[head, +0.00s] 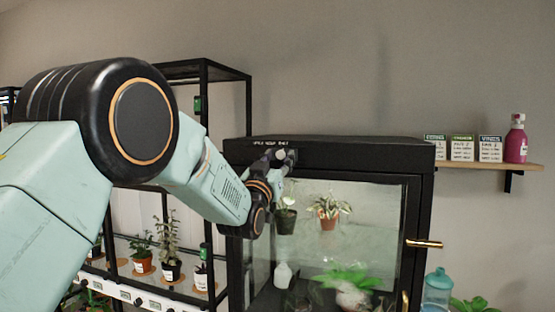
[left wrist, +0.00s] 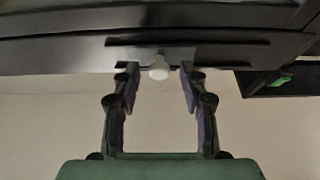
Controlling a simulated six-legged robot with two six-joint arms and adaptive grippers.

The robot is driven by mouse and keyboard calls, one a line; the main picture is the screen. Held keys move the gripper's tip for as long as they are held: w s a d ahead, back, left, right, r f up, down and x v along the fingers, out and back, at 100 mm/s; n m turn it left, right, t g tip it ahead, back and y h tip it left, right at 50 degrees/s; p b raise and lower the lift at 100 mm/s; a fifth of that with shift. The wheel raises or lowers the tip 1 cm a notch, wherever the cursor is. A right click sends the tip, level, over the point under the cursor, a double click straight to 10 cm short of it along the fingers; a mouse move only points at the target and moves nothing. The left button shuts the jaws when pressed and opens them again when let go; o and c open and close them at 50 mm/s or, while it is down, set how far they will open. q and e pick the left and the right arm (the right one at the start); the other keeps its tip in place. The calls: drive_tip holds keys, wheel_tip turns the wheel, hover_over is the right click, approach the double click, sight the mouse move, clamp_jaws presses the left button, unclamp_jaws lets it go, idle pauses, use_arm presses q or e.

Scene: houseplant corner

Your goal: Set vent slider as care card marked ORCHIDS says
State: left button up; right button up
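The vent slider's pale round knob (left wrist: 159,68) sits in the dark slot strip on the upper front of the black plant cabinet (head: 340,148). My left gripper (left wrist: 158,82) is open, with one finger on each side of the knob and a gap to both. In the head view the left gripper (head: 279,160) is at the cabinet's top left front, just under small white lettering too blurred to read surely. Three care cards stand on the wall shelf: left (head: 434,145), middle (head: 462,149) and right (head: 490,149). Their print is too small to read surely. My right gripper is out of view.
The cabinet's glass door (head: 375,230) is closed, with a brass handle (head: 424,244); plants show behind it. A pink bottle (head: 516,143) stands beside the cards on the wooden shelf (head: 530,165). A black rack (head: 250,100) with potted plants stands at left.

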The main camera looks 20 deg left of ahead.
use_arm(q)
drive_tip(key=shift+a, duration=0.1)
drive_tip(key=c, duration=0.3)
drive_tip(key=shift+s+d+r, duration=0.1)
drive_tip(key=shift+d, duration=0.1)
drive_tip(key=c, duration=0.5)
drive_tip(key=shift+a, duration=0.1)
clamp_jaws()
